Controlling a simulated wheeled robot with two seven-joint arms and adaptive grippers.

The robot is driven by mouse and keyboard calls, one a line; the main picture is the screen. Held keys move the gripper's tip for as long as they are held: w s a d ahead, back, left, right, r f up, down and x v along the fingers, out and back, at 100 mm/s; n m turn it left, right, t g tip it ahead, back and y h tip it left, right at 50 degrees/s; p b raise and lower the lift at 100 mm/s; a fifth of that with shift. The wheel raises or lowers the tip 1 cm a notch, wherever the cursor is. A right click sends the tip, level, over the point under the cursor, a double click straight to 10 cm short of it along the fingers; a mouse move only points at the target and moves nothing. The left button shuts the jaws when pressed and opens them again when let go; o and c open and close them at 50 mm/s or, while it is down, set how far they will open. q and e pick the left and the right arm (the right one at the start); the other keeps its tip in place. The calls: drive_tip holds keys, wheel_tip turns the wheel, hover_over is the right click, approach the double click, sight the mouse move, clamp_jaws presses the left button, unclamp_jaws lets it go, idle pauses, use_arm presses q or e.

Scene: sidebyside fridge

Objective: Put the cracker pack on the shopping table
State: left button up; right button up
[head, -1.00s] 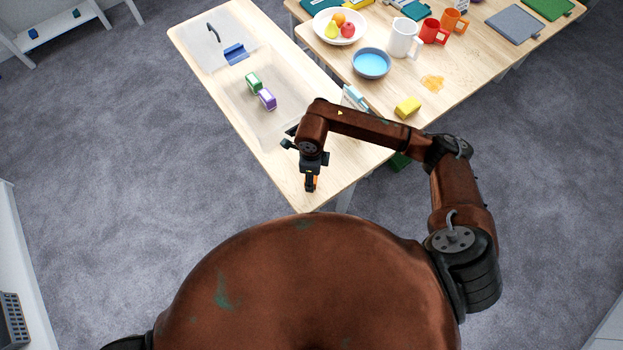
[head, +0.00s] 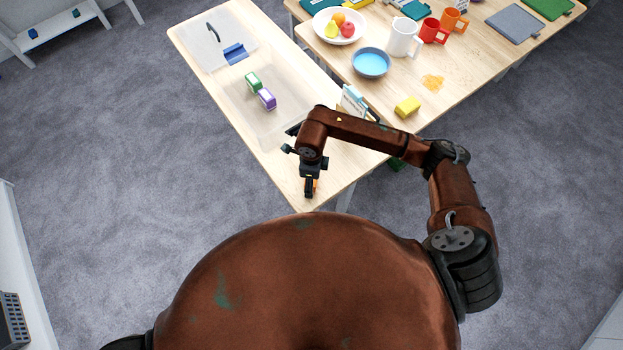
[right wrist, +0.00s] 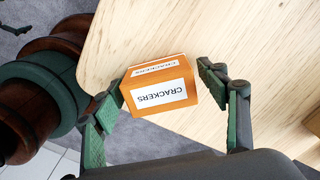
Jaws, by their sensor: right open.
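The orange cracker pack (right wrist: 158,92), with a white "CRACKERS" label, is at the near end of the light wooden table (right wrist: 200,25) in the right wrist view. In the head view only a small orange bit of the pack (head: 316,184) shows beside my right gripper (head: 310,190), at the near corner of the narrow wooden table (head: 345,160). My right gripper (right wrist: 162,82) is open, its fingers on either side of the pack, with a visible gap at the right finger. The left finger is close to the pack; contact is unclear. My left gripper is not in view.
A clear bin (head: 232,110) on the narrow table holds a green pack (head: 253,81) and a purple pack (head: 267,99). A small sign (head: 352,100) stands behind my right arm. The adjoining table has a blue bowl (head: 371,63), mugs and a yellow block (head: 407,107).

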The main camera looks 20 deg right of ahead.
drive_tip(key=shift+r, duration=0.1)
wheel_tip(320, 180, up, 12)
drive_tip(key=shift+r, duration=0.1)
idle(0.4)
idle(0.4)
